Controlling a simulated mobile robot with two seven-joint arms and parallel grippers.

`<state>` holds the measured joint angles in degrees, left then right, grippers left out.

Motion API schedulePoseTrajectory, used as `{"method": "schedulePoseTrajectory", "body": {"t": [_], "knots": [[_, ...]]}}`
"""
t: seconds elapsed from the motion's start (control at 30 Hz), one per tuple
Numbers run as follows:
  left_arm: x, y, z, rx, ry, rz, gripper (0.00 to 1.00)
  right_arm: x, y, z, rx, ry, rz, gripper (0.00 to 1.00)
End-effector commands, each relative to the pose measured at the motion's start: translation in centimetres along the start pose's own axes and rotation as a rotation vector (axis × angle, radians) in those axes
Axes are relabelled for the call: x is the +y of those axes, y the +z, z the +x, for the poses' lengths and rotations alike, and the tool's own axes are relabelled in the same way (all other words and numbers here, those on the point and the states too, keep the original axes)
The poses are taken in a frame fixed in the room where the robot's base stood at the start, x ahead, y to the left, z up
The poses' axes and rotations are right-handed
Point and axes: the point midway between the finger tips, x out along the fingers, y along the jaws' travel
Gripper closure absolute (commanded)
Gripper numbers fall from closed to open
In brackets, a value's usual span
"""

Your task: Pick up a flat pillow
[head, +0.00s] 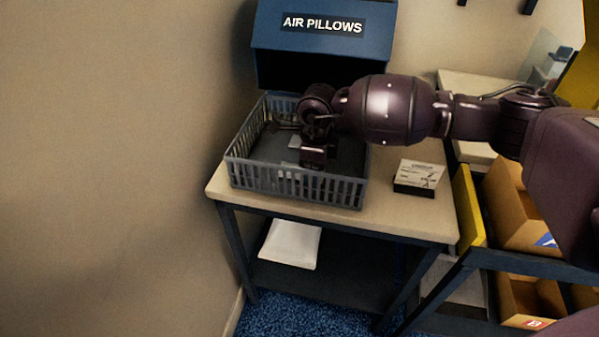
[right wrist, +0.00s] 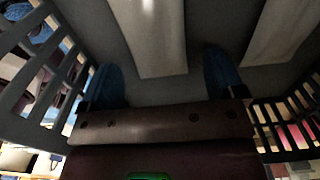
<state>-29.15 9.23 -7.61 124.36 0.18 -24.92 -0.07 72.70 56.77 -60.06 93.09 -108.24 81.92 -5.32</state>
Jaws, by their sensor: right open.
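My right gripper (right wrist: 163,82) is open inside the grey basket (head: 262,178), its two blue fingertips apart. In the right wrist view a flat whitish pillow (right wrist: 152,38) lies on the dark basket floor, its near end between the fingertips. Another flat whitish pillow (right wrist: 284,32) lies to the right, apart from the fingers. In the head view my right arm and gripper (head: 314,155) hide much of the basket's inside; only small pale patches show there. Whether the fingers touch the pillow cannot be told. My left gripper is not in view.
The basket's slatted walls stand close on both sides of my gripper. A blue box labelled AIR PILLOWS (head: 322,45) is behind the basket. A white flat item (head: 290,243) lies on the lower shelf.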

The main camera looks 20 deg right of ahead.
Motion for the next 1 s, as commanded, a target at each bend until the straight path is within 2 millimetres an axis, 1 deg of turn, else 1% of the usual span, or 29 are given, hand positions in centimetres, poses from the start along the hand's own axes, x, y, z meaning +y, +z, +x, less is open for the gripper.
{"method": "schedulePoseTrajectory", "body": {"t": [0.03,0.07,0.3,0.37,0.6,0.67,0.9,1.0], "knots": [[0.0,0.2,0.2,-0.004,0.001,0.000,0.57,0.0,-0.1,0.9,0.003,0.004,0.001,0.12],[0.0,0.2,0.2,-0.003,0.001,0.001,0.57,0.0,-0.1,1.0,0.002,0.003,0.001,0.12],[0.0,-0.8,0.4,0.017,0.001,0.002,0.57,-0.1,0.0,0.9,-0.002,-0.002,0.001,0.12],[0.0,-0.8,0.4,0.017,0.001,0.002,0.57,-0.1,0.0,0.9,-0.001,-0.002,0.001,0.19],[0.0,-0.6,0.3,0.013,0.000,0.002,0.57,-0.1,0.0,0.9,-0.001,-0.002,0.001,0.56],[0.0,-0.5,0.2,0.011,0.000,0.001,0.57,-0.1,0.0,0.9,-0.001,-0.001,0.001,0.65],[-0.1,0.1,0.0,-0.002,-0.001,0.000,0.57,-0.1,0.0,0.9,-0.001,-0.001,0.001,0.65],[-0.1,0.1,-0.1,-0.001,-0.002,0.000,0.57,-0.1,0.0,0.6,-0.002,-0.003,0.001,0.65]]}}
